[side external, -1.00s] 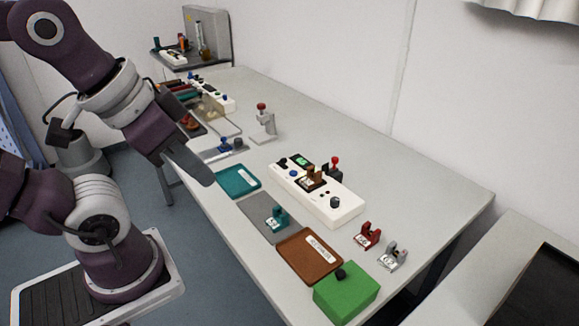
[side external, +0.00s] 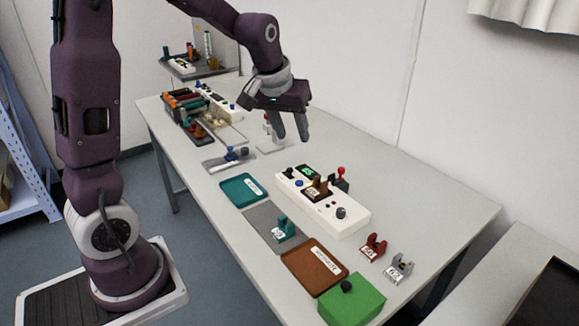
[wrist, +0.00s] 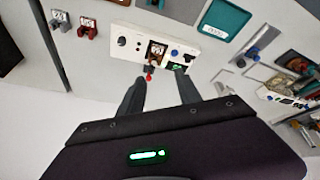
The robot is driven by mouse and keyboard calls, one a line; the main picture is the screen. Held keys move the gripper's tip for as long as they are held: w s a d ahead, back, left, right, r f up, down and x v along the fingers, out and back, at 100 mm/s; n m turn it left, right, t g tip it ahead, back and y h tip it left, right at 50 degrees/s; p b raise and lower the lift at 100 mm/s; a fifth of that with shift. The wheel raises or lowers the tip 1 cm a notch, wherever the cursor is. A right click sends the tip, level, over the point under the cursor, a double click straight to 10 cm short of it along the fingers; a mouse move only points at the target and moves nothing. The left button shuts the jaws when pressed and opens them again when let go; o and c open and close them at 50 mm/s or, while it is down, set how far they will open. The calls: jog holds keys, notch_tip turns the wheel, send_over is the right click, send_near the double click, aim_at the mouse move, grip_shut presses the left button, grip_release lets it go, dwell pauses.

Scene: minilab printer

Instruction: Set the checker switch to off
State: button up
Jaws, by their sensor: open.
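The checker appears to be the white box (side external: 350,218), also in the wrist view (wrist: 205,46). A brown labelled piece (side external: 320,184) sits on the box. My gripper (side external: 292,138) is open and empty, above and behind the box. Its fingers (wrist: 160,80) point toward the box in the wrist view.
A teal tray (side external: 241,190), a grey plate (side external: 262,232) with a teal piece, a brown tray (side external: 305,277) and a green block (side external: 355,305) line the front. Red (side external: 375,246) and grey (side external: 401,266) pieces stand at right.

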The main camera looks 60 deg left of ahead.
aim_at(289, 169)
jog(key=w+a+f+n, duration=0.1)
jog(key=w+a+f, duration=0.2)
jog(key=f, duration=0.3)
jog(key=w+a+f+y, duration=0.1)
jog(key=w+a+f, duration=0.2)
jog(key=a+f, duration=0.2)
jog(key=w+a+f+n+g, duration=0.1)
jog(key=w+a+f, duration=0.2)
jog(key=f, duration=0.6)
jog(key=shift+a+n, duration=0.3)
jog(key=shift+a, duration=0.8)
grip_shut()
jog(key=shift+s, duration=0.1)
